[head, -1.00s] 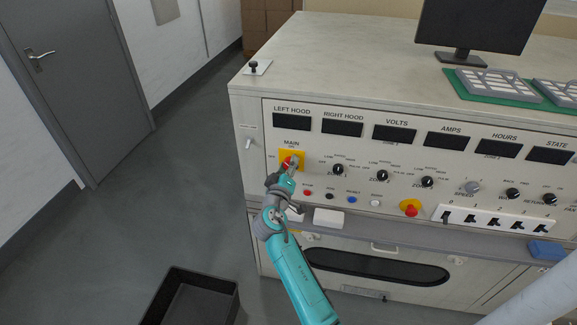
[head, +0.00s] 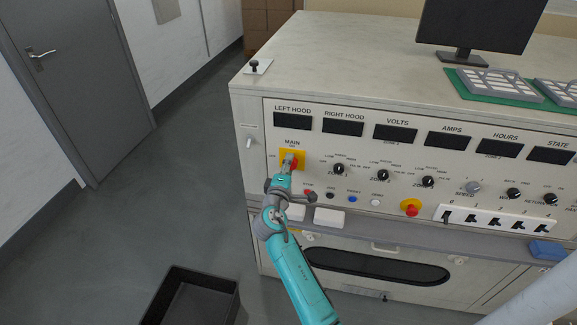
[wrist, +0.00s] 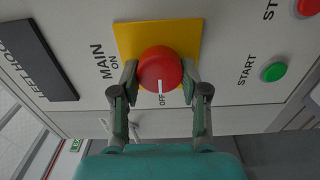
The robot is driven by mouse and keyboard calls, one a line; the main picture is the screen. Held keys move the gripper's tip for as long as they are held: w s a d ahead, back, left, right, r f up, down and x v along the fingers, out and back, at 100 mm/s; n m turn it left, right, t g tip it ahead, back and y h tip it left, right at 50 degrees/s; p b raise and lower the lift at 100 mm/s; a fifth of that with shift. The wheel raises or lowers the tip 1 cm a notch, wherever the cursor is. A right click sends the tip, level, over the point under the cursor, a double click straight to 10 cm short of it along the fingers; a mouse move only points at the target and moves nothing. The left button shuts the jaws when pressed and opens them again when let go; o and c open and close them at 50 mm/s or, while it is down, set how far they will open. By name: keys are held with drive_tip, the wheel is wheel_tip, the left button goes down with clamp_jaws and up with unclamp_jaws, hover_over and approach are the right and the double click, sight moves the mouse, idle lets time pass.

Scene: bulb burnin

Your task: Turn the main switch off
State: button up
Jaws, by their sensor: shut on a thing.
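The main switch is a red round knob (wrist: 159,66) on a yellow plate (wrist: 185,36), below the MAIN label on the panel. In the wrist view its white mark points at the OFF label. In the head view, the red knob (head: 294,165) shows partly beside my gripper (head: 289,162), and part of it is hidden. My gripper (wrist: 160,84) is shut on the knob, with one finger on each side of it.
Black zone knobs (head: 338,169) and small coloured buttons (head: 352,199) sit right of the switch. A red emergency button (head: 411,209) is further right. The green start button (wrist: 274,72) shows in the wrist view. A black bin (head: 205,283) stands on the floor.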

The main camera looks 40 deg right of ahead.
idle(0.4)
drive_tip(key=o, duration=1.1)
drive_tip(key=shift+o, duration=0.2)
drive_tip(key=v, duration=1.2)
drive_tip(key=shift+s+f, duration=0.1)
drive_tip(key=shift+f, duration=0.05)
